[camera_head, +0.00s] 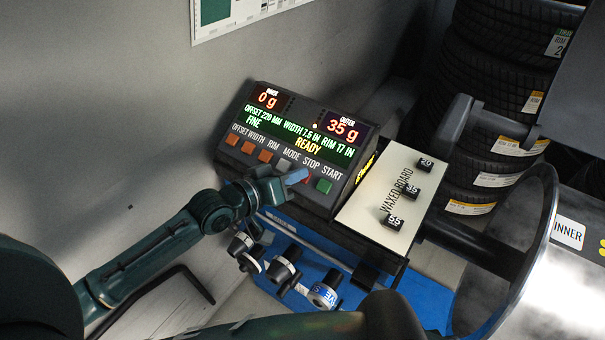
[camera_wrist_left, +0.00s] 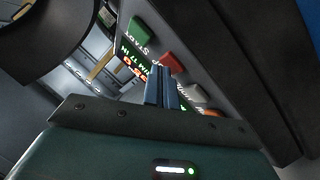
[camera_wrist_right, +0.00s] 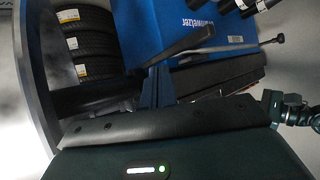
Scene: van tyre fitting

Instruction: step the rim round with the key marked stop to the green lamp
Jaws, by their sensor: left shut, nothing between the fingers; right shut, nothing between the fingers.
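The balancer's control panel (camera_head: 296,150) shows READY, with 0 g at inner and 35 g at outer. Its red stop key (camera_head: 308,179) is partly hidden behind my left gripper (camera_head: 297,176), whose blue fingertips are shut and empty at the key row. In the left wrist view the red stop key (camera_wrist_left: 172,62) shows just beyond the fingertips (camera_wrist_left: 160,82); contact cannot be told. The green start key (camera_head: 323,186) is to its right. The metal rim (camera_head: 540,285) sits at the right. No lit green lamp stands out. My right gripper (camera_wrist_right: 156,88) is shut and empty.
A pale waxed board (camera_head: 365,208) with small black weights adjoins the panel. Stacked tyres (camera_head: 485,130) stand at the back right. A black bar (camera_wrist_right: 205,42) lies beyond my right fingertips.

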